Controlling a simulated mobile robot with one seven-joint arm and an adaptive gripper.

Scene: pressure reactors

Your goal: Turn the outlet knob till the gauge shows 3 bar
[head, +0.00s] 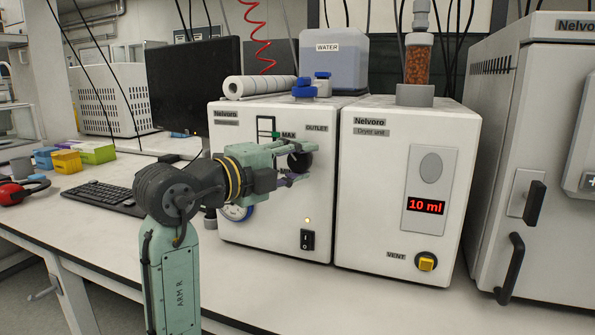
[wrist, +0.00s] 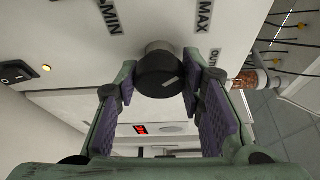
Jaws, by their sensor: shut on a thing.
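The outlet knob (head: 301,161) is a round black knob on the front of the left white Nelvoro unit, under the OUTLET label. My gripper (head: 296,164) reaches it from the left and is shut on it. In the wrist view the knob (wrist: 160,75) sits between the purple-padded fingertips of my gripper (wrist: 160,70), and a pale mark shows on its face. The MIN and MAX labels show on the panel beside it. The gauge (head: 237,213) is low on the same panel. My arm covers most of it, so its reading cannot be made out.
A keyboard (head: 105,197) and monitor (head: 195,88) are at left.

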